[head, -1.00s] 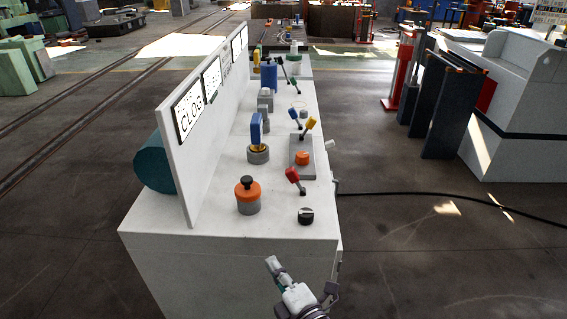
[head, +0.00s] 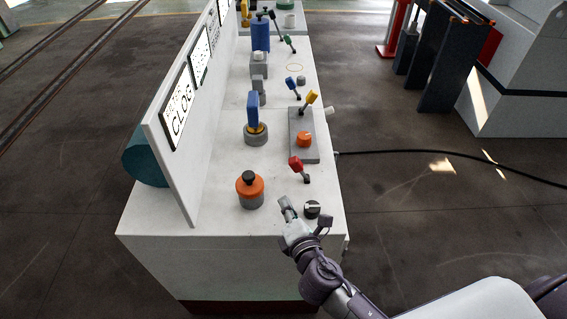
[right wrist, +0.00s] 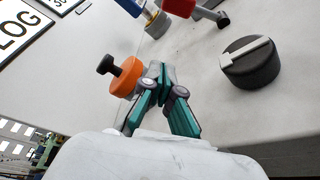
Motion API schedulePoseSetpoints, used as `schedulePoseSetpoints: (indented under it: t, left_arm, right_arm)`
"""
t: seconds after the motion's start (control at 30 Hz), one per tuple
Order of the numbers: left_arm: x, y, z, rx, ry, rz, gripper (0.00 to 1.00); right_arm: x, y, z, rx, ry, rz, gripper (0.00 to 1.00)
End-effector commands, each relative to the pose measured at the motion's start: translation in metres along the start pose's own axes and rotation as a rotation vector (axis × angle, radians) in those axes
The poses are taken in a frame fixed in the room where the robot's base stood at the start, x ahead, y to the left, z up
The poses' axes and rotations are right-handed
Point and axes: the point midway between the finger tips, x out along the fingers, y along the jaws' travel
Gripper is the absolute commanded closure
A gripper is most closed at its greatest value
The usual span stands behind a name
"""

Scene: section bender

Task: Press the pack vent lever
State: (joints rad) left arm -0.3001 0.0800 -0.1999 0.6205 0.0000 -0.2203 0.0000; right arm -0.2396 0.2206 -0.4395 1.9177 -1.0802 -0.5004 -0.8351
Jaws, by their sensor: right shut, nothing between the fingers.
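Several small levers stand on the white bench top (head: 225,217) in the head view: a red lever (head: 296,164), a yellow lever (head: 311,97), a blue lever (head: 291,84) and a green lever (head: 289,41). No label shows which is the pack vent lever. My right gripper (head: 285,201) is shut and empty over the near end of the bench, on the near side of the red lever and apart from it. My left gripper is not in view.
An orange knob (head: 250,188) is left of the gripper, a black rotary knob (head: 312,209) right. Behind stand a blue-handled valve (head: 253,110) and an orange button (head: 304,139). An upright sign panel (head: 207,120) borders the left. Floor right of the bench is open, crossed by a cable (head: 430,152).

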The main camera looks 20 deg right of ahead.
Motion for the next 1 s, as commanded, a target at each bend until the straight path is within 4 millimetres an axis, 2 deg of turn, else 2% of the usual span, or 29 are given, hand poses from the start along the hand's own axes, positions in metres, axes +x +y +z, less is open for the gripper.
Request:
schedulePoseSetpoints:
  t: [0.33,0.47,0.67,0.9,0.97,1.0]
  left_arm:
    - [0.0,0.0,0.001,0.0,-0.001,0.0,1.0]
    - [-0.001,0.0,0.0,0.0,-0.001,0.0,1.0]
    - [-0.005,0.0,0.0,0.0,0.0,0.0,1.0]
    - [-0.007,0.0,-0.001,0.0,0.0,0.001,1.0]
    - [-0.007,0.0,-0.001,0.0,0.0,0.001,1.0]
    - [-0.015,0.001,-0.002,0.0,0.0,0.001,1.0]
  right_arm:
    - [0.0,0.0,0.0,-0.001,0.0,0.0,1.0]
    - [0.007,0.001,0.001,-0.001,-0.001,0.001,1.0]
    - [0.039,0.002,0.001,-0.001,-0.003,0.002,1.0]
    - [0.091,0.001,0.001,-0.001,-0.002,0.001,1.0]
    - [0.103,0.002,0.001,0.0,-0.001,0.002,1.0]
    - [0.099,0.003,0.01,-0.003,-0.001,-0.002,1.0]
